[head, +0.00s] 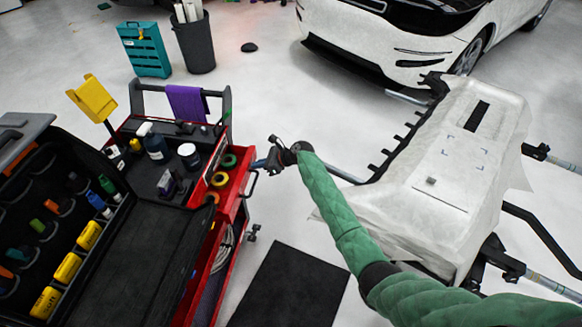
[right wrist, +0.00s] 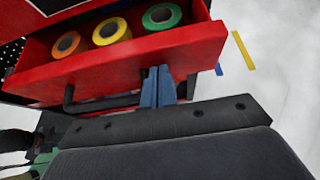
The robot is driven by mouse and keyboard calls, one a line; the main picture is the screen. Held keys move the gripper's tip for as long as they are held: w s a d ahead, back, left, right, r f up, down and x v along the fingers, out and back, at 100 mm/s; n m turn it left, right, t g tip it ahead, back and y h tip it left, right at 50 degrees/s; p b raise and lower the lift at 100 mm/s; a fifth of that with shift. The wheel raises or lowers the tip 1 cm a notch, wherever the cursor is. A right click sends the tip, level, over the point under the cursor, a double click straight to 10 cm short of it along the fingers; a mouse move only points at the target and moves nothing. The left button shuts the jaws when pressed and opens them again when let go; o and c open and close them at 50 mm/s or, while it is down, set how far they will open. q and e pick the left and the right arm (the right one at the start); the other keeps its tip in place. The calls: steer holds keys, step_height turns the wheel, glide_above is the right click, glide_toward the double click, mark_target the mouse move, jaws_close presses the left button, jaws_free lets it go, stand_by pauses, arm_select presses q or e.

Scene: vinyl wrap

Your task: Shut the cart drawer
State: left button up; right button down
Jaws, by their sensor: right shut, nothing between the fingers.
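The red tool cart (head: 125,135) stands at left in the head view. Its upper drawer (head: 237,197) is pulled out to the right, with green, yellow and orange tape rolls inside. In the right wrist view the red drawer front (right wrist: 200,52) fills the top, with its black handle (right wrist: 98,103) below. My right gripper (head: 262,163) is at the drawer's outer side near the handle. Its blue fingers (right wrist: 157,86) are closed together and empty, upright before the drawer front; I cannot tell whether they touch it. My left gripper is not in view.
A lower red cart compartment (head: 212,285) holds a coiled cable. A black mat (head: 288,288) lies on the floor. A white-covered panel on a stand (head: 440,170) is at right.

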mark_target(232, 163)
steer(key=w+a, duration=0.1)
steer(key=a, duration=0.5)
steer(key=w+a, duration=0.1)
steer(key=a, duration=0.2)
steer(key=shift+w+a, duration=0.25)
steer(key=shift+w, duration=0.05)
steer(key=shift+w+a, duration=0.15)
steer(key=shift+a, duration=0.2)
steer(key=shift+a+r, duration=0.1)
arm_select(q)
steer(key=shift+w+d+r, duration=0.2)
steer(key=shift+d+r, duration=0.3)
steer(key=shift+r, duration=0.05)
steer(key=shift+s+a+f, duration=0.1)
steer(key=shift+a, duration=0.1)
arm_select(e)
steer(key=shift+a+r, duration=0.1)
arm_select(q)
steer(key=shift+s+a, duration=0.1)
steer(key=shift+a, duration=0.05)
